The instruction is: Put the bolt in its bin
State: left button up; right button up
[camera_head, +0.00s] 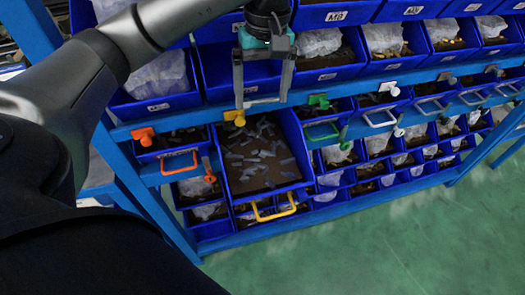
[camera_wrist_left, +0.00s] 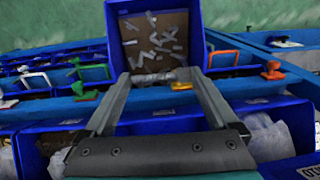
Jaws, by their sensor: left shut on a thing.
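My left gripper (camera_head: 264,100) hangs in front of the blue rack in the head view, pointing down. Its two fingers stand apart with a slim grey bar-like thing, the bolt (camera_head: 262,101), spanning between the fingertips. In the left wrist view the gripper (camera_wrist_left: 160,76) shows the fingers to either side of that thing, its details blurred. Beyond and below the fingertips is a pulled-out blue bin (camera_head: 299,152) with a yellow handle. It holds loose grey pieces on a brown bottom and also shows in the left wrist view (camera_wrist_left: 197,35). My right gripper is not in view.
The blue rack rail (camera_head: 400,100) carries coloured clips. Small bins with orange, green and white handles flank the pulled-out bin. Labelled blue bins (camera_head: 325,73) with plastic bags stand above. Green floor (camera_head: 400,240) is free in front.

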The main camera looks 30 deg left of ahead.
pick_arm(q)
jog(key=b, duration=0.3)
send_over(262, 165)
notch_tip(262, 165, down, 9)
notch_tip(262, 165, down, 6)
jog(key=shift+f, duration=2.3)
jog(key=shift+f, duration=0.1)
jog(key=o, duration=1.2)
jog(key=r, duration=1.2)
jog(key=shift+w+d+r+p, duration=0.1)
jog(key=shift+w+d+p, duration=0.15)
jog(key=shift+w+p, duration=0.1)
